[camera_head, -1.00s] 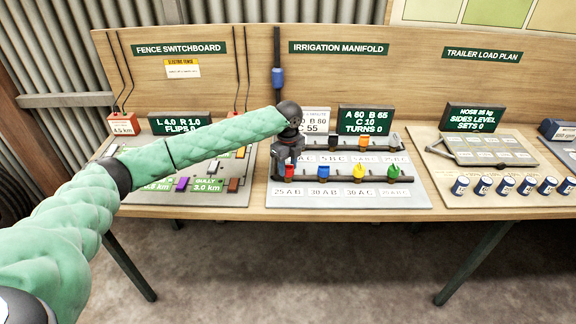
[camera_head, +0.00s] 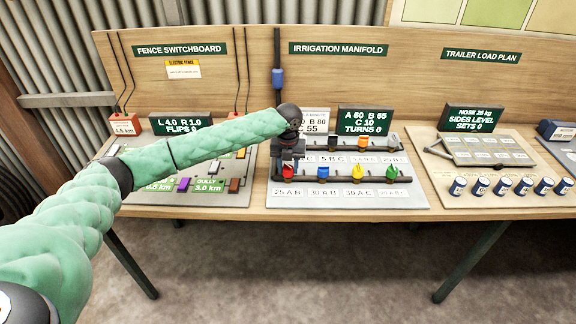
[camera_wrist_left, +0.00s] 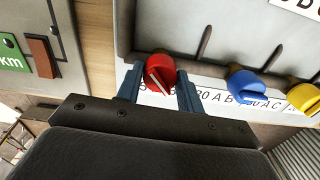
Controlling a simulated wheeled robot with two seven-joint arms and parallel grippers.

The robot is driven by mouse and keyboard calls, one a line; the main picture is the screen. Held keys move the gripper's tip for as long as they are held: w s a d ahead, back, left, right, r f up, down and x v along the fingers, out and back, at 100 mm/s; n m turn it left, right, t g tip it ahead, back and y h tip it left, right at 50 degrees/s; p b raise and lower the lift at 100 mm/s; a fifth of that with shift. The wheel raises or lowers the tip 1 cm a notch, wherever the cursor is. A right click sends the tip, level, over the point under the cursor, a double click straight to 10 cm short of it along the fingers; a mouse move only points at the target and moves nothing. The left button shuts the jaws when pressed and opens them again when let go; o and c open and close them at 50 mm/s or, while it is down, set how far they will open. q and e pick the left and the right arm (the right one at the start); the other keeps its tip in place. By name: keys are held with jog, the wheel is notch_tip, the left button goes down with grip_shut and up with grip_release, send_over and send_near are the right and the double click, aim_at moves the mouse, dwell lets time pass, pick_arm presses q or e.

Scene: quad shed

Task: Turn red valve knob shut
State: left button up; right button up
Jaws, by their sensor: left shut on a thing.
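The red valve knob (camera_head: 288,174) is at the left end of the front pipe row on the irrigation manifold board (camera_head: 345,203). It shows in the left wrist view (camera_wrist_left: 160,70) between the two blue-grey fingers, with a pale line across its face. My left gripper (camera_head: 289,163) points down over the knob and is shut on it; the wrist view shows the fingertips (camera_wrist_left: 160,84) on either side. The gripper partly hides the knob in the head view. My right gripper is not in view.
Blue (camera_head: 323,171), yellow (camera_head: 358,172) and green (camera_head: 391,173) knobs stand to the right on the same pipe. A second row with an orange knob (camera_head: 363,144) lies behind. A dark sign (camera_head: 366,121) reads "TURNS 0". The fence switchboard (camera_head: 225,198) is left.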

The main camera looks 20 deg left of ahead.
pick_arm(q)
jog(key=m, duration=0.4)
jog(key=shift+r+m, duration=0.1)
jog(key=shift+m, duration=2)
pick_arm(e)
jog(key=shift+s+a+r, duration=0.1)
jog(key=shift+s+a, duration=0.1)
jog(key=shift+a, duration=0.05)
pick_arm(q)
jog(key=shift+w, duration=0.1)
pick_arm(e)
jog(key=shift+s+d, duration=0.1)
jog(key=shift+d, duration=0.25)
pick_arm(q)
jog(key=o, duration=0.9)
jog(key=shift+o, duration=0.5)
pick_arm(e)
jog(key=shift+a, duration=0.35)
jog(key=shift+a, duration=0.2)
